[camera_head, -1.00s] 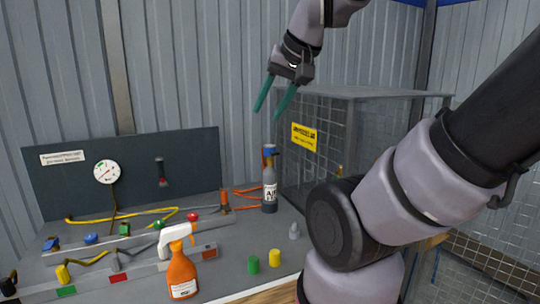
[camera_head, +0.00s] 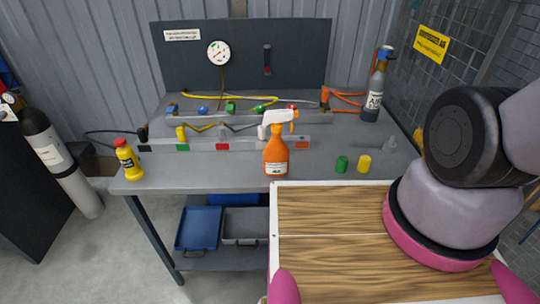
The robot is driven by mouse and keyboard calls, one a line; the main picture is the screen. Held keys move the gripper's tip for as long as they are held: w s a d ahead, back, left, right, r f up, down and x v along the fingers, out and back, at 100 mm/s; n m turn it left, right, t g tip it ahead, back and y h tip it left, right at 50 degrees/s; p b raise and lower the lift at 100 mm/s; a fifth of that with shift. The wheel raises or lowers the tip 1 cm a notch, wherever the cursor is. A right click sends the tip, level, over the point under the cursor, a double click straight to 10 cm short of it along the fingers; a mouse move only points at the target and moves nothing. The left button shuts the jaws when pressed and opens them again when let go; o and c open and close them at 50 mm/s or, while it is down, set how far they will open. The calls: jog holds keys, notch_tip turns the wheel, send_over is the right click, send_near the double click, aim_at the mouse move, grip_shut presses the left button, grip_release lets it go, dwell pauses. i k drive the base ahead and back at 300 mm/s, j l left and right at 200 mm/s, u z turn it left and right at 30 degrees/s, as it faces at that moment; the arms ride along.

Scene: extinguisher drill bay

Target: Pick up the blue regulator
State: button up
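Small blue parts sit toward the back of the grey workbench (camera_head: 225,178): a blocky one (camera_head: 171,109) at the left end and a rounder one (camera_head: 203,109) just right of it. A blue fitting (camera_head: 386,53) also tops the dark grey bottle (camera_head: 374,92) standing upright at the bench's right. I cannot tell for sure which of these is the blue regulator. None of them is held. My gripper is out of view; only lower links of my arm show at the right.
An orange spray bottle (camera_head: 276,153) stands mid-bench. Green (camera_head: 341,164) and yellow (camera_head: 364,163) cylinders are right of it. A yellow bottle (camera_head: 128,160) stands at the left corner. A mesh cage (camera_head: 440,75) borders the right. Hoses cross the back.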

aim_at(380, 52)
jog(key=i+l, duration=0.1)
jog(key=l, duration=0.35)
jog(key=i+l, duration=0.15)
jog(key=l, duration=0.3)
jog(key=i+l, duration=0.1)
jog(key=l, duration=0.3)
jog(key=u, duration=0.05)
